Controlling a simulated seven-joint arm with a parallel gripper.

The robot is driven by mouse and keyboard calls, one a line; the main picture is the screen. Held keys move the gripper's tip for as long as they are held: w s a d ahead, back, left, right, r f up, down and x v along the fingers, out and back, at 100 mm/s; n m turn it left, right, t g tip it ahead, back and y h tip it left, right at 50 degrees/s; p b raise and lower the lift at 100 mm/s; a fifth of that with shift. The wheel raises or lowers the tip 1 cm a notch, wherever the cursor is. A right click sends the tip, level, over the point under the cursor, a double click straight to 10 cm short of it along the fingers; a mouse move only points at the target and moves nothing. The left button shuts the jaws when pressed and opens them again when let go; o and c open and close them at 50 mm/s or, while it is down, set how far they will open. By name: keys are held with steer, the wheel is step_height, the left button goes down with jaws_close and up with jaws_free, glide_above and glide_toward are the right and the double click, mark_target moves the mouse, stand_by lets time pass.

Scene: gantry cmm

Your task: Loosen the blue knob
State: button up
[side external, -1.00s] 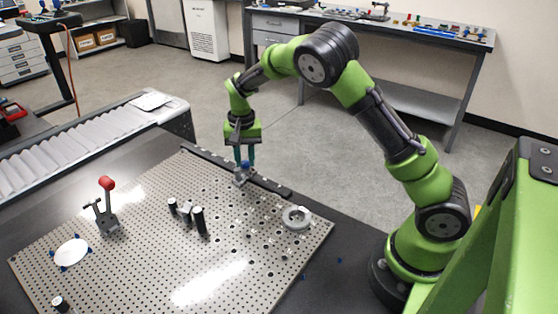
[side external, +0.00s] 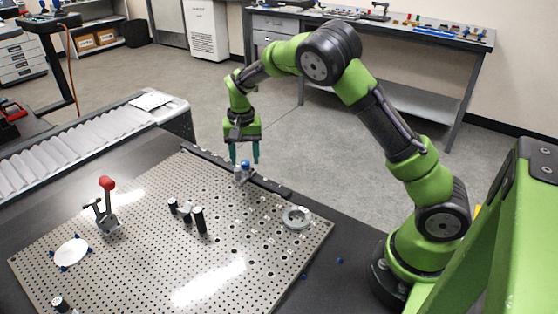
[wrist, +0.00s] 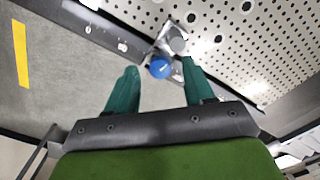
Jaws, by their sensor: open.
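The blue knob (side external: 245,163) sits on top of a small grey metal fixture (side external: 242,175) at the far edge of the perforated plate. It also shows in the wrist view (wrist: 160,68), ahead of and between my two teal fingers. In the wrist view my gripper's fingertips (wrist: 158,72) lie to either side of the knob. I cannot tell exactly how high the tips are above the knob.
The perforated plate (side external: 150,250) carries a red-handled clamp (side external: 107,200), several dark cylinders (side external: 199,219), a grey ring (side external: 296,217) and a white disc (side external: 70,252). A dark rail (side external: 210,160) runs along the plate's far edge beside the fixture. The air around my gripper is clear.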

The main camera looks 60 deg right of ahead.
mark_target(248, 162)
step_height(248, 162, up, 16)
stand_by(0.4)
steer(key=shift+w+d+r, duration=0.1)
steer(key=s+a+n+t+y, duration=0.1)
steer(key=s+a+n+t, duration=0.1)
steer(key=s, duration=1)
steer(key=s+a+r+n+t+y, duration=0.1)
steer(key=s+a+n+t, duration=0.2)
steer(key=s, duration=0.9)
steer(key=a+t, duration=0.2)
steer(key=a, duration=0.1)
steer(key=shift+s+a+r+n, duration=0.2)
steer(key=shift+s+r+n, duration=0.05)
steer(key=shift+r+n, duration=0.05)
steer(key=shift+c, duration=0.5)
